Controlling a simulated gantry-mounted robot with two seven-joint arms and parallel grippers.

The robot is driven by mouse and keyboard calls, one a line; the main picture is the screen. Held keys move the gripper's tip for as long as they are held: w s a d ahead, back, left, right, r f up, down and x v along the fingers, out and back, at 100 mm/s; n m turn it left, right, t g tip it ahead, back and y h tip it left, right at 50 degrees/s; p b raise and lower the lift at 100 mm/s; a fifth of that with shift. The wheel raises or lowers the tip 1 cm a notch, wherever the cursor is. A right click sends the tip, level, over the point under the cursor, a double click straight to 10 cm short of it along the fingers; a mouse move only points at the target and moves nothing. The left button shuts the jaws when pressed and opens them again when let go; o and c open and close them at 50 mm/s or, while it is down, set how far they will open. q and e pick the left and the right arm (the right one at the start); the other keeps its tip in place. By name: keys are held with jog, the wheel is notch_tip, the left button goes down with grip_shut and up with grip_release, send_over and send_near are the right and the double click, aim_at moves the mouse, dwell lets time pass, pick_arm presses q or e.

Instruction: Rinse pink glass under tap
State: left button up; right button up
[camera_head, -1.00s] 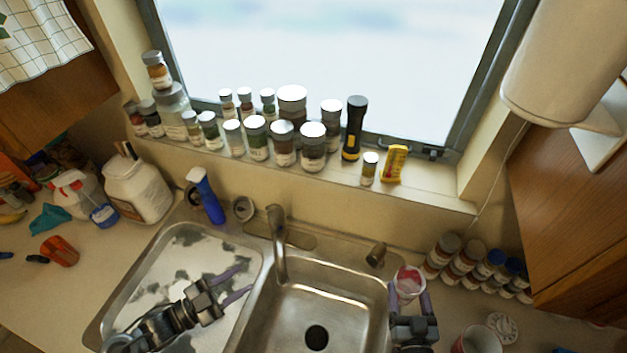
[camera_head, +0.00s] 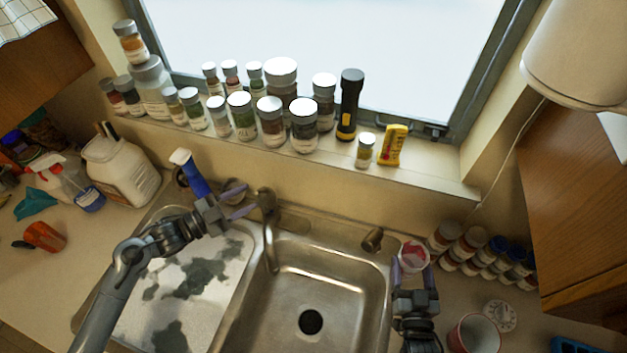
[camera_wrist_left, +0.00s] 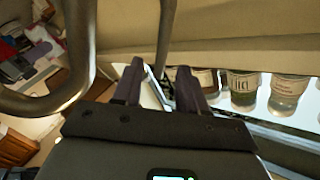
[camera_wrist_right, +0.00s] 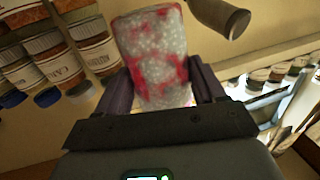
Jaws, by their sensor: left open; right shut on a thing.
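The pink glass (camera_head: 413,258) is a small tumbler with red-pink and whitish patches, right of the right basin. My right gripper (camera_head: 413,272) is shut on it; in the right wrist view the glass (camera_wrist_right: 153,55) fills the space between the fingers. The metal tap (camera_head: 267,225) stands behind the basins, its spout towards the right basin. My left gripper (camera_head: 244,202) is open just left of the tap's upper part. In the left wrist view a thin metal rod (camera_wrist_left: 166,40) appears between its fingers and a thick curved tube (camera_wrist_left: 80,50) is at left; contact cannot be told.
The right basin (camera_head: 312,285) is empty with a dark drain; the left basin (camera_head: 195,290) has dark patches. A blue spray bottle (camera_head: 195,178) stands behind my left gripper. Several jars (camera_head: 470,250) and a red-and-white mug (camera_head: 476,335) are near my right arm. Jars line the windowsill.

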aim_at(260, 191)
pick_arm(q)
jog(key=shift+p+x, duration=0.5)
jog(key=shift+x, duration=2.5)
grip_shut()
